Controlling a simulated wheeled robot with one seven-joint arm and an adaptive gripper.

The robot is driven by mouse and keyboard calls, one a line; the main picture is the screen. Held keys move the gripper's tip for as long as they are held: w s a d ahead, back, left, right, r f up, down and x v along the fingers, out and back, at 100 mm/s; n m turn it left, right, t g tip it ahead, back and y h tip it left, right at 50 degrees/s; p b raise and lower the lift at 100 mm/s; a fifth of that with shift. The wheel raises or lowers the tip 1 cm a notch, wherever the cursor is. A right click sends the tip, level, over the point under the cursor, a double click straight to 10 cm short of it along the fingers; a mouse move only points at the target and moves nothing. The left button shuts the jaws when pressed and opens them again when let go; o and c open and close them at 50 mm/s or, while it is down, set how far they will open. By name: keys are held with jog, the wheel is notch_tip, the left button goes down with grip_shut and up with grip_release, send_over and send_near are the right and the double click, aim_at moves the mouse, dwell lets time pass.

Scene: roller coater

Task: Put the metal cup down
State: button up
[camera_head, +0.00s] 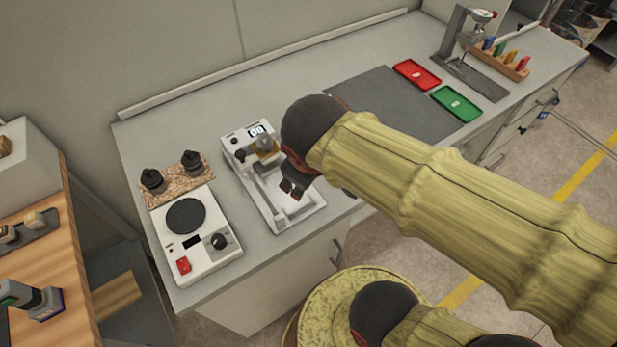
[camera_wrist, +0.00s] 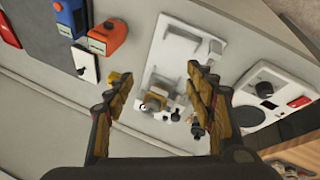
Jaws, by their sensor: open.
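My gripper (camera_wrist: 156,78) is open, with its fingers spread wide and nothing held between them. In the head view my gripper (camera_head: 291,190) is over the white coating machine (camera_head: 279,222), partly hidden by my arm. The machine also shows between and beyond the fingers in the wrist view (camera_wrist: 188,42). A small brass-coloured round piece (camera_head: 265,144) is at the machine's back end, below its lit display. It appears between the fingers in the wrist view (camera_wrist: 153,101), apart from them. I cannot tell whether this piece is the metal cup; no other cup is clear.
A hotplate (camera_head: 202,255) and a speckled board (camera_head: 173,189) with two black knobbed pieces stand left of the machine. A dark mat (camera_head: 375,100), red tray (camera_head: 417,74) and green tray (camera_head: 457,104) lie to the right. An orange box (camera_wrist: 107,38) shows in the wrist view.

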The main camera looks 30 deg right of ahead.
jog(key=shift+s+a+r+m+t+y, duration=0.2)
jog(key=shift+s+r+m+y, duration=0.25)
jog(key=shift+m, duration=0.4)
jog(key=shift+s+a+r+m+t+y, duration=0.2)
jog(key=shift+s+m, duration=0.35)
jog(key=shift+m, duration=0.25)
jog(key=shift+s+a+r+m+t+y, duration=0.15)
jog(key=shift+s+r+m+y, duration=0.25)
jog(key=shift+m, duration=0.45)
